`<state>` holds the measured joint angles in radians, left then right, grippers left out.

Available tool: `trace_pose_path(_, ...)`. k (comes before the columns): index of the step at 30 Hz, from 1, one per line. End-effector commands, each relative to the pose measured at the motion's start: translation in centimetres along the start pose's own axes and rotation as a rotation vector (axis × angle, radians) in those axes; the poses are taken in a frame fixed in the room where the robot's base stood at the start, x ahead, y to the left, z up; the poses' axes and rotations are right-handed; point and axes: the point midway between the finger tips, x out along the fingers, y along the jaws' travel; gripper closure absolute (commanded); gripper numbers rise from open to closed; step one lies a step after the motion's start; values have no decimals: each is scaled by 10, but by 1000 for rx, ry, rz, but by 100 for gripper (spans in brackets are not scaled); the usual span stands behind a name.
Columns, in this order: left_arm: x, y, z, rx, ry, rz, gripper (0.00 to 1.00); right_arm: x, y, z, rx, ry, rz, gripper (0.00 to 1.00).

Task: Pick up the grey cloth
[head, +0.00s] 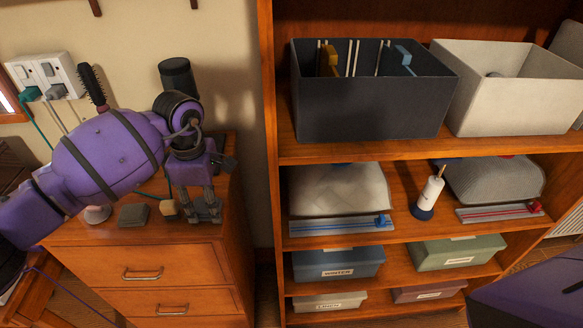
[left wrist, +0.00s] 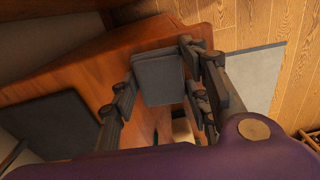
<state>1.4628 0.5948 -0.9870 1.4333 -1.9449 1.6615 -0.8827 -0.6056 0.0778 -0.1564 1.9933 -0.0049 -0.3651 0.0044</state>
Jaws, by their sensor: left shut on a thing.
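My left gripper (head: 203,210) points down over the right part of the wooden dresser top. In the left wrist view a small grey folded cloth (left wrist: 158,80) sits between the two fingers of that gripper (left wrist: 160,70), which is shut on it. In the head view the fingers hide most of what is between them. A flat grey square (head: 133,214) lies on the dresser top left of the gripper; I cannot tell whether it is the same cloth. My right gripper is out of view.
The dresser (head: 145,262) stands beside a wooden shelf unit (head: 268,150). A small pale block (head: 168,208) is close to the gripper. A dark box (head: 370,110) and a cream box (head: 490,105) stand on the upper shelf. A hairbrush (head: 93,85) stands behind my arm.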

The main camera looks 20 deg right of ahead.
Motion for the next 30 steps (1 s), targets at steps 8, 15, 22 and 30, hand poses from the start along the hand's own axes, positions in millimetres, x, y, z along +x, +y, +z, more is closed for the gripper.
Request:
trace_pose_path(8, -3, 0, 0, 0, 0, 1, 72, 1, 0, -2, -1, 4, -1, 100)
trace_pose_path(15, -28, 1, 0, 0, 0, 3, 72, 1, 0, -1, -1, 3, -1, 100)
trace_pose_path(22, -72, 1, 0, 0, 1, 3, 72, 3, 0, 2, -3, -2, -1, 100)
trace_pose_path(30, -137, 1, 0, 0, 0, 5, 72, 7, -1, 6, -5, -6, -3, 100)
